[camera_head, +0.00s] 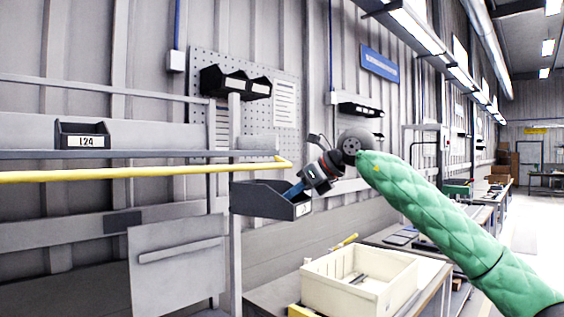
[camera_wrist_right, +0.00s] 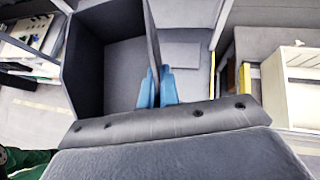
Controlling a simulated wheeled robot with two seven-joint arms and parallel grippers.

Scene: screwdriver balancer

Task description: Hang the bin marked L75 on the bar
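My right gripper (camera_head: 296,189) is shut on one side wall of this bin. In the right wrist view the bin (camera_wrist_right: 110,70) opens toward the camera, and the blue fingertips (camera_wrist_right: 156,88) pinch its wall from both sides. The yellow bar (camera_head: 140,173) runs across the left, with a grey rail (camera_head: 180,154) behind it. My left gripper is out of view.
A bin marked L24 (camera_head: 82,135) sits at the grey rail on the left. Black bins (camera_head: 236,82) are on a post near the pegboard. A cream crate (camera_head: 340,290) stands on a bench below right. The rail right of L24 is clear.

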